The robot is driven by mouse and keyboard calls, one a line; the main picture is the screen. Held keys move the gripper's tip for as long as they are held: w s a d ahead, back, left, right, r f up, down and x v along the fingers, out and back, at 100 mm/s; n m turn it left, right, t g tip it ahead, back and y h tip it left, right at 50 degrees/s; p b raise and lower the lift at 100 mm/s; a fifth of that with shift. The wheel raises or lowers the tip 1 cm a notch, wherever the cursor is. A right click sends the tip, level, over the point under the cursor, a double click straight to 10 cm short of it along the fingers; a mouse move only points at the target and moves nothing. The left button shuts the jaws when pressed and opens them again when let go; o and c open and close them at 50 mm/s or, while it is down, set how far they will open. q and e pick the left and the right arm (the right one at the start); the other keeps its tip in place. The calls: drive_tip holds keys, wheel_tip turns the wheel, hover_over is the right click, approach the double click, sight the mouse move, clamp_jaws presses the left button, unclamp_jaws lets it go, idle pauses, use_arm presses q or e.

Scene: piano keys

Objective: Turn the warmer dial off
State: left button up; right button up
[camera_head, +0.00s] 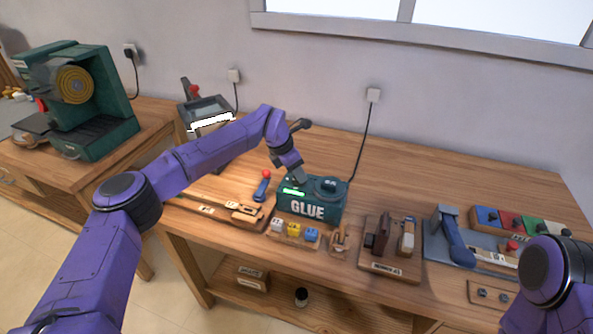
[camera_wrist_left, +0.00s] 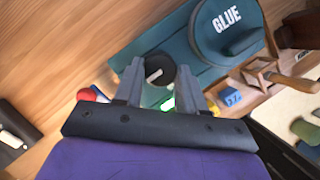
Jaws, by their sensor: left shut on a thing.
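The glue warmer is a teal-green box (camera_head: 312,208) marked GLUE, standing on the wooden bench; it also shows in the left wrist view (camera_wrist_left: 185,45). Its dark round dial (camera_wrist_left: 161,72) with a pale pointer mark sits between my left fingertips in the left wrist view. My left gripper (camera_head: 293,180) reaches down onto the warmer's left part and is shut on the dial, mostly hiding it in the head view. A green light (camera_head: 293,191) is lit beside the dial. My right arm shows at the lower right; its gripper is out of view.
A red-and-blue tool (camera_head: 262,187) stands left of the warmer. Small lettered blocks (camera_head: 294,229) lie in front of it. A wooden stand (camera_head: 391,250) is to its right. A cord (camera_head: 362,145) rises behind it. The bench behind is clear.

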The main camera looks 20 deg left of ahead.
use_arm(q)
drive_tip(key=shift+d+f+n+t+y+b, duration=0.15)
drive_tip(key=shift+n+t+y+b, duration=0.35)
drive_tip(key=shift+n+b, duration=1.3)
drive_tip(key=shift+n+y+b, duration=0.6)
drive_tip(key=shift+n+b, duration=0.55)
drive_tip(key=shift+n, duration=0.05)
drive_tip(key=n+y+b, duration=0.1)
drive_tip(key=n, duration=0.1)
drive_tip(key=shift+s+d+n+b, duration=0.1)
drive_tip(key=shift+d+n+b, duration=0.05)
drive_tip(key=shift+n+b, duration=0.25)
drive_tip(key=n+y+b, duration=0.1)
drive_tip(key=n, duration=0.3)
drive_tip(key=shift+d+n+y+b, duration=0.15)
drive_tip(key=shift+n+y+b, duration=0.15)
drive_tip(key=shift+y+b, duration=0.1)
drive_tip(key=shift+d+r+n+g+y+b, duration=0.1)
drive_tip(key=shift+n+g+y+b, duration=0.2)
drive_tip(key=shift+n, duration=0.8)
drive_tip(key=shift+d+r+n+g+y, duration=0.1)
drive_tip(key=shift+n+y, duration=0.3)
drive_tip(key=shift+n, duration=0.7)
drive_tip(key=o, duration=1.1)
drive_tip(key=shift+c, duration=0.2)
